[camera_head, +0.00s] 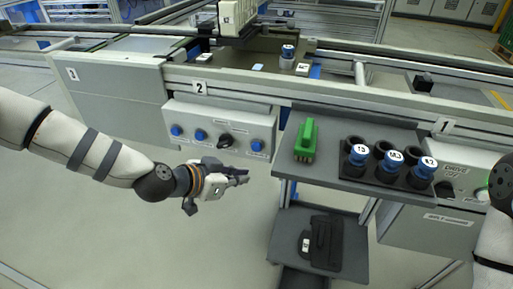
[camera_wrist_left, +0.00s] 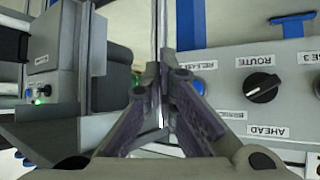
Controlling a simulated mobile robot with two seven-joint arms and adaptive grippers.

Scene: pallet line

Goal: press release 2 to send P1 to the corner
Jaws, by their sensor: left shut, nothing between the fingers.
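The grey control panel (camera_head: 218,122) carries blue buttons and a black rotary knob (camera_head: 226,140). The rightmost blue button (camera_head: 257,145) is right of the knob. My left gripper (camera_head: 243,177) is shut and empty, in front of and below the panel's right part in the head view. In the left wrist view, a blue button (camera_wrist_left: 204,87) lies just beyond the shut fingertips (camera_wrist_left: 165,72), partly hidden; its label is cut off by a finger. The ROUTE knob (camera_wrist_left: 263,88) is beside it. I cannot read which button is release 2, nor identify P1. My right gripper is out of view.
A grey shelf (camera_head: 345,122) right of the panel holds a green object (camera_head: 306,140) and several dark cups with numbered blue items (camera_head: 358,154). A lower shelf (camera_head: 345,268) holds dark objects. The conveyor (camera_head: 340,95) runs behind. Open floor lies at lower left.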

